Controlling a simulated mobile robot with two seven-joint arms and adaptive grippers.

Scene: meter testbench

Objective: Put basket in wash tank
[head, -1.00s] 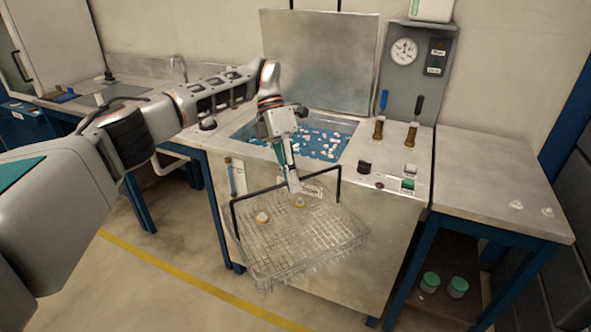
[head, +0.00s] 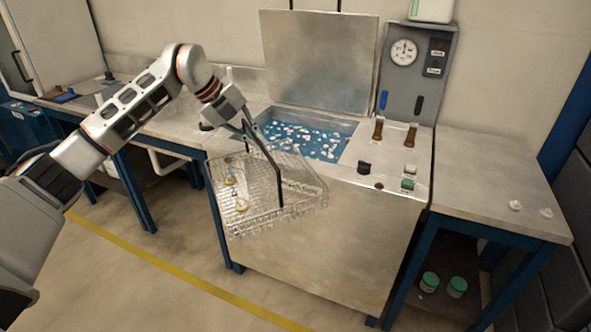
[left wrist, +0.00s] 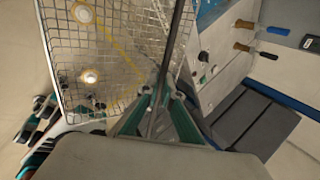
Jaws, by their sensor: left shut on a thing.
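The wire basket (head: 270,205) hangs tilted in front of the wash bench, with small yellowish pieces inside. Its mesh also shows in the left wrist view (left wrist: 115,75). My left gripper (head: 244,124) is shut on the basket's dark handle (head: 268,158); the handle also runs between the fingers in the left wrist view (left wrist: 158,98). The wash tank (head: 318,140) is open, filled with blue liquid and several floating white pieces. The basket is at the tank's front left, outside it. My right gripper is not in view.
The raised metal lid (head: 318,60) stands behind the tank. Knobs and a green button (head: 408,183) sit on the bench front. A side table (head: 490,180) is at right.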

